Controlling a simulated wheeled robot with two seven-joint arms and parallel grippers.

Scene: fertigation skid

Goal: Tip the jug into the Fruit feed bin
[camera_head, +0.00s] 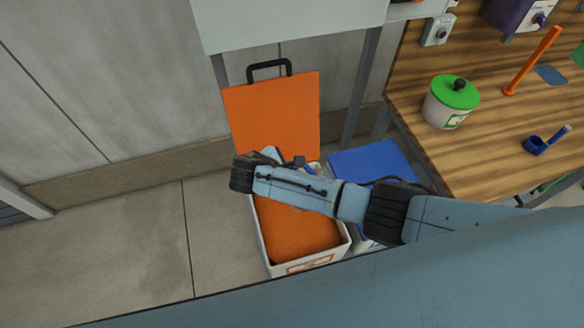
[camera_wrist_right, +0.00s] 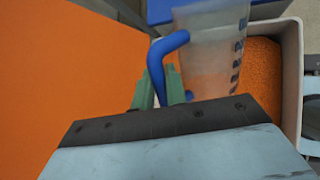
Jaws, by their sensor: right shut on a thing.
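My right gripper (camera_wrist_right: 160,90) is shut on the blue handle of a clear jug (camera_wrist_right: 212,50) with dark scale marks. In the head view the jug is mostly hidden behind my right forearm and wrist. A white bin (camera_head: 345,247) with orange contents (camera_head: 300,232) and an orange front label stands on the floor under my forearm; the label is too small to read. In the right wrist view the jug overlaps this bin's orange contents (camera_wrist_right: 262,75). I cannot tell the jug's exact tilt or what is in it. My left gripper is out of view.
An orange lid (camera_head: 275,110) with a black handle stands upright behind the bin. A blue lid (camera_head: 370,160) lies to the right. The wooden bench (camera_head: 480,150) holds a green-lidded pot (camera_head: 452,102) at the right. The floor to the left is clear.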

